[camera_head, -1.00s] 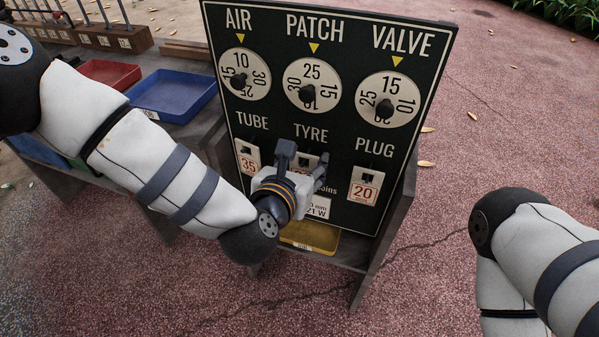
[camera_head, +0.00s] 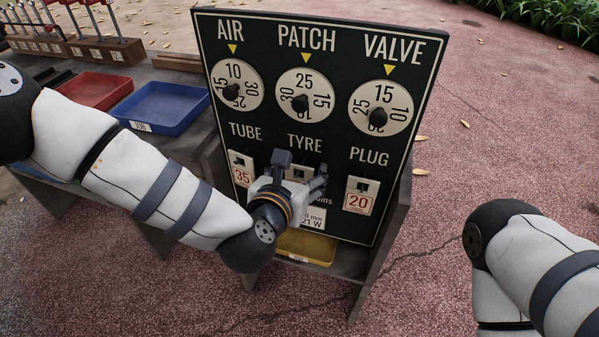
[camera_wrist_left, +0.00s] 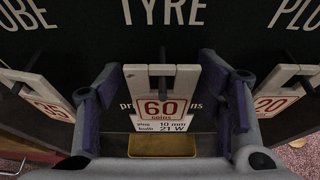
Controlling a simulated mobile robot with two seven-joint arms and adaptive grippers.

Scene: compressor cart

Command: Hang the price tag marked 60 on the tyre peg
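The price tag marked 60 (camera_wrist_left: 162,110) is a white plate with red figures, upright against the dark board under the word TYRE. In the left wrist view the dark tyre peg (camera_wrist_left: 162,82) shows in the tag's slot, so the tag appears to hang on it. In the head view the tag (camera_head: 299,173) is partly hidden. My left gripper (camera_head: 300,170) is in front of the board. In the left wrist view the fingers of my left gripper (camera_wrist_left: 160,80) are spread, one each side of the tag, with small gaps. My right gripper is out of view.
The tag marked 35 (camera_head: 241,173) hangs at left under TUBE and the tag marked 20 (camera_head: 359,197) at right under PLUG. A yellow tray (camera_head: 305,247) lies below the board. Blue (camera_head: 163,103) and red (camera_head: 95,88) trays stand at left.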

